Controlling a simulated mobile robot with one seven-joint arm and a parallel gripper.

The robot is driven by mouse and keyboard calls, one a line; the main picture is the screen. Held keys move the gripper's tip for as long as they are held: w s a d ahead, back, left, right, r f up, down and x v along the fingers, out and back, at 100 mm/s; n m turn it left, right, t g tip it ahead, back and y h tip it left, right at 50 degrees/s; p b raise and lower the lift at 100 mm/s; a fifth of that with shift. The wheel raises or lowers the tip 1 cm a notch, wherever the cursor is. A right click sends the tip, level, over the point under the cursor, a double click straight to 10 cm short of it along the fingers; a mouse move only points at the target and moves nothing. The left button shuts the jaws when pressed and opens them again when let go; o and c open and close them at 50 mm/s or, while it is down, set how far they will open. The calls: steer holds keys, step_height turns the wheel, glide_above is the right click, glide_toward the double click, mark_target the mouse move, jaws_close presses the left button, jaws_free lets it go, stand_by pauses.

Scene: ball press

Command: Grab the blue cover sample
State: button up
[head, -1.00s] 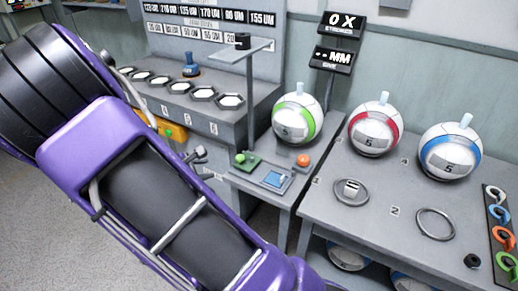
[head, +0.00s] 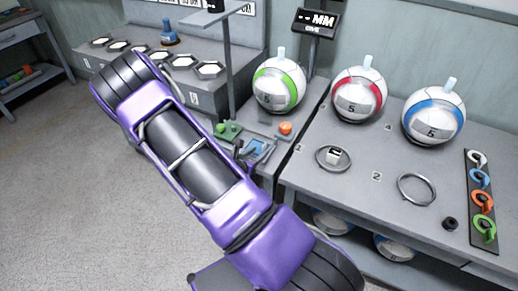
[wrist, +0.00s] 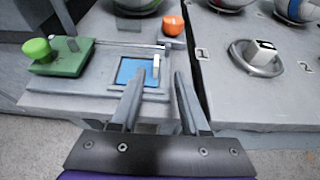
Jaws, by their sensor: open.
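The blue cover sample (head: 257,147) looks like a flat blue square in a grey frame on the small press table. In the wrist view the blue square (wrist: 129,72) lies just beyond my left finger, with a small pale upright tab (wrist: 156,66) at its right edge. My gripper (wrist: 159,80) is open and empty, its fingers pointing at the frame, with the tab between the fingertip lines. In the head view my gripper (head: 240,152) is small beside the sample, partly covering it. I cannot tell its exact height above the table.
A green button on a green block (wrist: 60,60) stands left of the frame and an orange button (wrist: 173,26) behind it. A ring with a white block (wrist: 257,56) is on the right table (head: 350,190). Several balls stand behind. A thin post (head: 228,70) rises close by.

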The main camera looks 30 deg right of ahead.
mark_target(264, 145)
steer(key=shift+w+x, duration=0.25)
steer(key=shift+x, duration=3.2)
steer(key=shift+a, duration=0.2)
jaws_close()
